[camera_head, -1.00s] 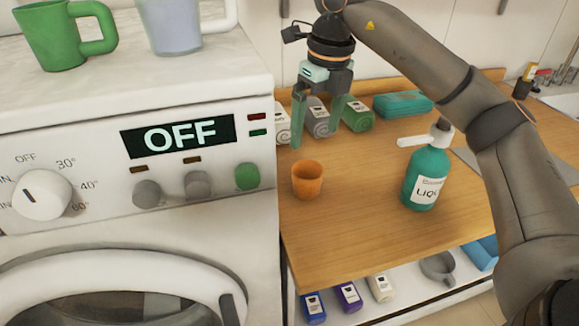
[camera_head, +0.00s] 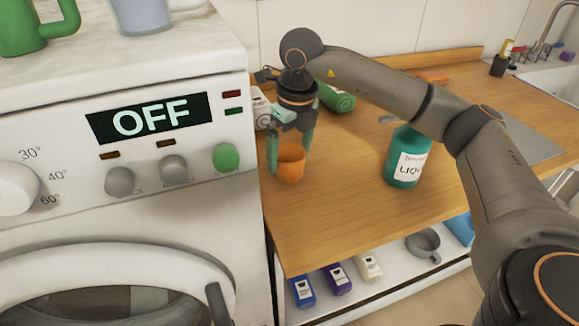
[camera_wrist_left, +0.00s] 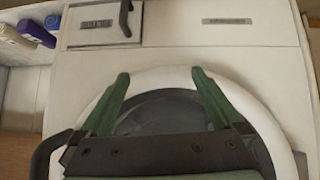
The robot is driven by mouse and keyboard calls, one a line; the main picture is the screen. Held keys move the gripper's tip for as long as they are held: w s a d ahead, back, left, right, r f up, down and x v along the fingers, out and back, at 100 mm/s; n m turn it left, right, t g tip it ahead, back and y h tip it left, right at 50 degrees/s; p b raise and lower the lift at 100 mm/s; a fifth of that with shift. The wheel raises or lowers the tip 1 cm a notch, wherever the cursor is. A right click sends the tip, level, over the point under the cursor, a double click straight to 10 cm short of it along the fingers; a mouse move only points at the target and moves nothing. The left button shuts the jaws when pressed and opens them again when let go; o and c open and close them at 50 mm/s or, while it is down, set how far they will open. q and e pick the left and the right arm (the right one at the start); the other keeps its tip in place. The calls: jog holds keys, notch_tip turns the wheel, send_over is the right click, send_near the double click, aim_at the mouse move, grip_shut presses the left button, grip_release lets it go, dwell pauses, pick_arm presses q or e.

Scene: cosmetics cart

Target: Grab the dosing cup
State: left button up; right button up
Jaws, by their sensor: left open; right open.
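The dosing cup is a small orange cup (camera_head: 290,164) standing upright on the wooden counter (camera_head: 350,195), close to the washing machine. My right gripper (camera_head: 289,158) is lowered over it from above, with green fingers on the cup's left and right sides. The fingers are open around the cup; I cannot tell whether either one touches it. My left gripper (camera_wrist_left: 155,92) shows only in the left wrist view, open and empty, facing the washing machine's round door.
The washing machine (camera_head: 150,190) with an OFF display stands left of the counter. A green liquid bottle (camera_head: 407,158) stands right of the cup, partly behind my right arm. Rolled towels lie behind the gripper. Small bottles (camera_head: 337,278) stand on the shelf below.

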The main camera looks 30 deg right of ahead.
jog(key=shift+f, duration=0.25)
jog(key=c, duration=1.2)
